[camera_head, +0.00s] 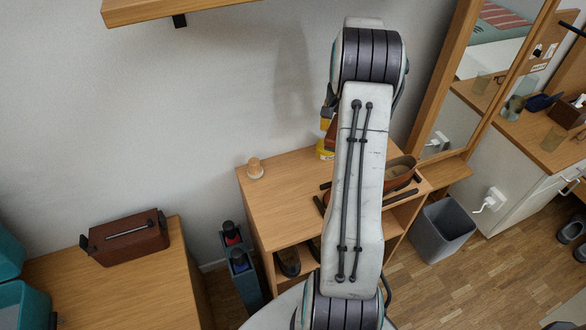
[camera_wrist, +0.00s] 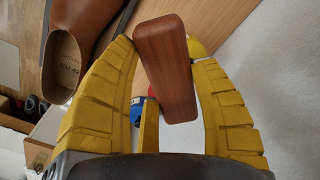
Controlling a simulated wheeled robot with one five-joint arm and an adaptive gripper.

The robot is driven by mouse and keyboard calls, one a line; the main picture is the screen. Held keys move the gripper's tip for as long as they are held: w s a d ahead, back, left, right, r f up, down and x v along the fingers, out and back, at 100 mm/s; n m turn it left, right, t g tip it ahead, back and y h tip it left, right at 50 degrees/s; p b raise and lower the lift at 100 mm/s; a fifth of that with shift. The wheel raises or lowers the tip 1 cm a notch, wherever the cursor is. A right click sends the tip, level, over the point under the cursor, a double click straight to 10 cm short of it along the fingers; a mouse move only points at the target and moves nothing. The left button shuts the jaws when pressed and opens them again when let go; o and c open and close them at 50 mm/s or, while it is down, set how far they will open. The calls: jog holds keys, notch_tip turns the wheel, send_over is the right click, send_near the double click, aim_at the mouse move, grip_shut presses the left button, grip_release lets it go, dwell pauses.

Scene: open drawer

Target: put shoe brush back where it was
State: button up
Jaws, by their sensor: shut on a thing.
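The shoe brush (camera_wrist: 166,70) shows in the wrist view as a long reddish-brown wooden block. My gripper (camera_wrist: 158,48) has its yellow fingers on both sides of it and is shut on it. In the head view my arm hides most of the gripper (camera_head: 326,124). A small part of the brush (camera_head: 331,136) shows left of the arm, above the back of the wooden shoe cabinet (camera_head: 272,200). Its bristles are not clearly seen.
A brown leather shoe (camera_head: 400,171) lies on the cabinet top at right, also upper left in the wrist view (camera_wrist: 82,30). A grey bin (camera_head: 441,230) and mirror (camera_head: 478,70) are at right.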

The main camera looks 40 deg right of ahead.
jog(key=shift+s+a, duration=0.15)
jog(key=shift+a, duration=0.05)
jog(key=shift+a+f+m, duration=0.2)
jog(key=shift+m, duration=0.1)
jog(key=w+a+f+b, duration=0.1)
jog(key=w+a+f, duration=0.1)
jog(key=a, duration=0.1)
jog(key=w+a+f+b, duration=0.1)
jog(key=w+a+f, duration=0.1)
jog(key=a, duration=0.1)
jog(key=w+a+f, duration=0.2)
jog(key=a, duration=0.1)
jog(key=shift+a+f+b, duration=0.3)
jog(key=shift+f+b, duration=0.05)
jog(key=shift+b, duration=0.05)
jog(key=shift+f+b, duration=0.5)
jog(key=shift+f, duration=1.45)
jog(key=shift+f, duration=0.15)
jog(key=o, duration=1.2)
